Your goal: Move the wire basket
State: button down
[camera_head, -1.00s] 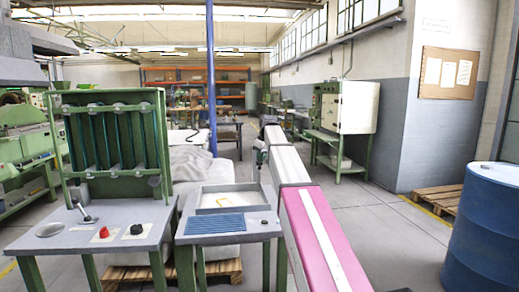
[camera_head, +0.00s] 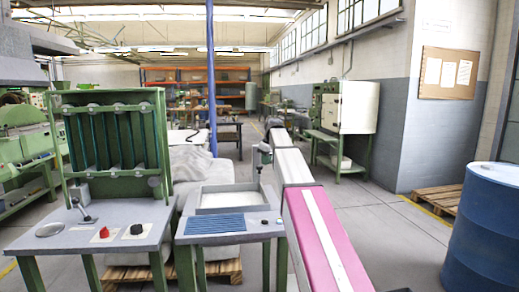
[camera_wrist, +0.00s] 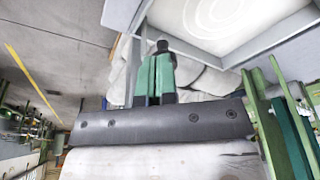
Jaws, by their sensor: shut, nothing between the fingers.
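I cannot make out a wire basket in either view. My gripper (camera_head: 259,172) hangs at the end of my arm, just right of and above the back edge of the shallow grey tray (camera_head: 282,207) in the head view. In the wrist view my gripper (camera_wrist: 161,50) shows as green fingers with a dark tip, shut and empty. The tray's light floor shows there at the upper right, apart from the fingers. The tray looks empty in the head view.
A green-framed machine (camera_head: 112,97) stands on a grey bench at the left, close to the tray. A blue post (camera_head: 211,80) rises behind. A blue drum (camera_head: 484,235) stands at the right, with a pallet (camera_head: 440,200) behind it. Floor between my arm and the drum is clear.

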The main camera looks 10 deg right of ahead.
jog(key=v, duration=1)
jog(key=shift+r, duration=0.4)
jog(key=shift+d, duration=0.1)
